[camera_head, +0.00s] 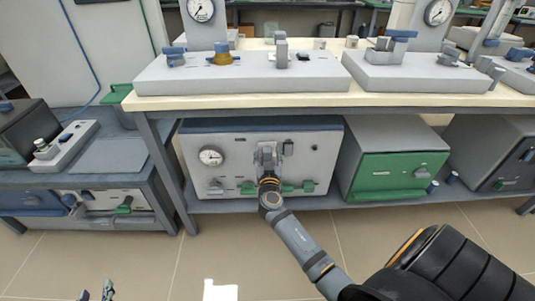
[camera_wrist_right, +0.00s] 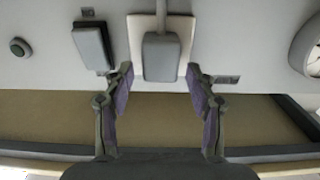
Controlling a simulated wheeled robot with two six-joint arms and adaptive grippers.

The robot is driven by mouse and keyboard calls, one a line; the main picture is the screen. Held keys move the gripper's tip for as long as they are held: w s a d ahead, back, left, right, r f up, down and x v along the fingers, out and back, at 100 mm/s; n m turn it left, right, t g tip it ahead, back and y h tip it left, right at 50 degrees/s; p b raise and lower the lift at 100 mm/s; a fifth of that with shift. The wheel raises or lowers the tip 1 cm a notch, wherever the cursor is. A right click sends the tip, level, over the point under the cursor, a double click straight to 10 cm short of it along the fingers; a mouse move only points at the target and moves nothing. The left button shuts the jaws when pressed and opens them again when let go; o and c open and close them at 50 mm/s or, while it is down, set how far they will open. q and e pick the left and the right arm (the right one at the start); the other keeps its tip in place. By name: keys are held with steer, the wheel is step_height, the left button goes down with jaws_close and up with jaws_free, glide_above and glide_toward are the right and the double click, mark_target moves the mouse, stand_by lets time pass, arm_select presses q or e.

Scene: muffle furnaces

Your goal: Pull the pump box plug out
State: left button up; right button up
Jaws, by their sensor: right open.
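The pump box (camera_head: 325,155) is a white-fronted box with a dark blue top, on the shelf under the bench. Its plug (camera_wrist_right: 161,57) is a grey block with a cable, seated on a pale plate on the panel. In the head view the plug area is partly hidden by my right gripper (camera_head: 267,172). In the right wrist view my right gripper (camera_wrist_right: 160,82) is open, its purple-padded fingers on either side of the plug's near end, with visible gaps. My left gripper (camera_head: 97,291) shows only its fingertips, apart and empty, at the bottom left over the floor.
A green-fronted box (camera_head: 385,178) stands to the right. The bench top (camera_head: 240,103) overhangs the pump box. The floor in front is clear.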

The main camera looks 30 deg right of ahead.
steer(key=shift+c, duration=0.3)
jaws_close()
steer(key=v, duration=0.2)
steer(key=b+v, duration=0.1)
steer(key=shift+s+a+f, duration=0.15)
steer(key=shift+s+f, duration=0.05)
steer(key=shift+s, duration=0.15)
arm_select(q)
step_height(320, 180, up, 12)
steer(key=w+a+t, duration=0.1)
steer(key=t, duration=0.4)
steer(key=shift+w+r+t, duration=0.15)
steer(key=shift+r+t, duration=0.1)
steer(key=shift+t, duration=0.15)
steer(key=shift+a, duration=0.1)
arm_select(e)
steer(key=shift+c, duration=1.4)
jaws_free()
arm_select(q)
steer(key=shift+a, duration=0.1)
arm_select(e)
steer(key=o, duration=0.3)
steer(key=shift+s+a+r, duration=0.1)
steer(key=shift+r, duration=0.05)
steer(key=shift+o, duration=0.2)
